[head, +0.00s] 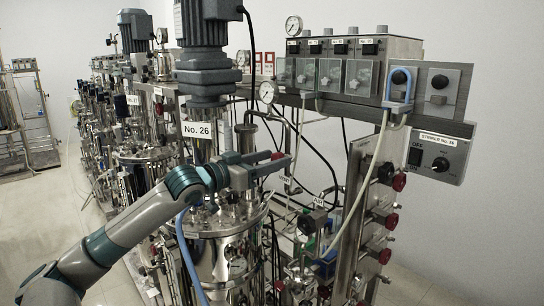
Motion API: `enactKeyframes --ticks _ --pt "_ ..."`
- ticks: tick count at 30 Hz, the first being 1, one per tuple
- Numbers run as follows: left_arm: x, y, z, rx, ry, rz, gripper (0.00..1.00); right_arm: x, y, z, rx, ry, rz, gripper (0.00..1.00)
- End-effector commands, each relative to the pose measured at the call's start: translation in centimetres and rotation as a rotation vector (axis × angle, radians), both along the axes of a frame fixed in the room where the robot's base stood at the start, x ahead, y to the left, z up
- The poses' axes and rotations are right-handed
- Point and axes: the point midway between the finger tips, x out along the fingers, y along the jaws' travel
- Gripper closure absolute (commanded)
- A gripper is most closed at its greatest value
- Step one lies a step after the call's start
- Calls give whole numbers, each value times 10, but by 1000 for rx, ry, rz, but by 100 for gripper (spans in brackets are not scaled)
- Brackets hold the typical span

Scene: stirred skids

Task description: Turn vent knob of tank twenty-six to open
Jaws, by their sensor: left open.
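Tank twenty-six (225,262) is a shiny steel vessel in the middle, with a "No. 26" label (197,130) below its grey motor. My left arm comes in from the lower left and reaches across the top of the tank. My left gripper (279,160) is open and points right above the tank's lid. A small red knob (277,155) shows at its fingertips; I cannot tell whether they touch it. The knob's marking and its turned position are too small to read. My right gripper is out of view.
A control panel (350,75) with several switches and gauges stands at the upper right. A stirrer box (438,157) sticks out below it. A steel post (362,215) carries red valve knobs. Hoses and cables hang close right of the gripper. More tanks line the left.

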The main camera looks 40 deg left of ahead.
Motion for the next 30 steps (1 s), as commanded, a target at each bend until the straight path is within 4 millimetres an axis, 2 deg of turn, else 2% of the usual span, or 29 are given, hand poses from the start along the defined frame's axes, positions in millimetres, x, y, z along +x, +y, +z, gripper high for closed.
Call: enactKeyframes --ticks 13,14,18,19,30 --pt "5 0 0 2 1 0 50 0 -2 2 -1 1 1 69" --pt "5 0 0 2 1 0 53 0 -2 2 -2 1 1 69" --pt "5 0 0 2 0 0 86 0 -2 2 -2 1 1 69" --pt "5 0 0 2 0 0 92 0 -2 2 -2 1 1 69" --pt "5 0 1 -29 2 0 91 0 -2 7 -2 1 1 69"
